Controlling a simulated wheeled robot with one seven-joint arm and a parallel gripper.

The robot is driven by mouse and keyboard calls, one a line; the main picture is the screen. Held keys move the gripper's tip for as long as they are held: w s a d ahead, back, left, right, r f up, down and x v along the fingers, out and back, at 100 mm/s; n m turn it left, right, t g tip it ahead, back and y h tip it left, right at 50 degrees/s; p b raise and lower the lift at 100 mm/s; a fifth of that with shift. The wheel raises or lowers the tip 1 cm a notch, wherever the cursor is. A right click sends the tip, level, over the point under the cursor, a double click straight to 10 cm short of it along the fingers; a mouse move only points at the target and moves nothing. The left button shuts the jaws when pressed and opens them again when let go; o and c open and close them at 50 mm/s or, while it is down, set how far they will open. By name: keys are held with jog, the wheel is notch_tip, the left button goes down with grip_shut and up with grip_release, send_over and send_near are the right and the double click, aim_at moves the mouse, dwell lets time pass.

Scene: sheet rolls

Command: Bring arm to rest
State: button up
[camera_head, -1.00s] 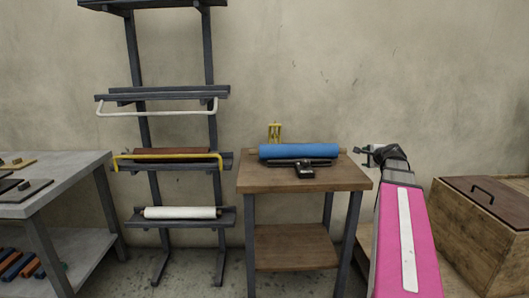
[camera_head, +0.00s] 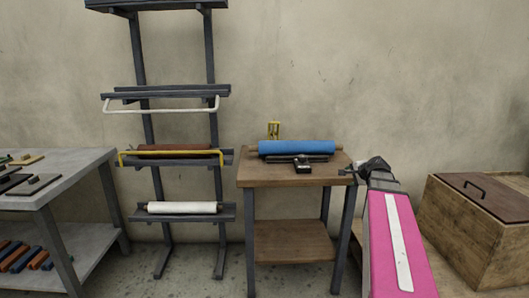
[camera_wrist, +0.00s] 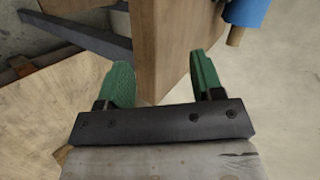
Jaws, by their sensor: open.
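My pink arm (camera_head: 388,240) reaches in from the lower right in the head view. My gripper (camera_head: 347,172) is small there, just right of the wooden side table's (camera_head: 258,180) top. In the wrist view my gripper (camera_wrist: 163,80) shows two green finger pads spread apart with nothing gripped. The corner of a wooden board, likely the table top, shows between the pads; I cannot tell how far beyond them it lies. A blue roll (camera_head: 297,147) lies on the table, and its end shows in the wrist view (camera_wrist: 248,12).
A dark rack (camera_head: 140,70) at left bears a brown roll and a white roll (camera_head: 182,207). A dark device (camera_head: 302,163) sits before the blue roll. A wooden crate (camera_head: 465,240) stands at right, a grey workbench (camera_head: 75,165) at far left. The wall above is clear.

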jog(key=s+a+f+n+g+h, duration=0.1)
jog(key=s+a+f+n+g, duration=0.4)
jog(key=f, duration=0.8)
jog(key=s+a+f+n+g+h, duration=0.2)
jog(key=s+a+f+n+g, duration=0.3)
jog(key=s+a+f+n, duration=0.4)
jog(key=s+a+f, duration=0.4)
jog(key=s, duration=0.3)
jog(key=shift+s+a+g, duration=0.25)
jog(key=shift+a+g, duration=0.15)
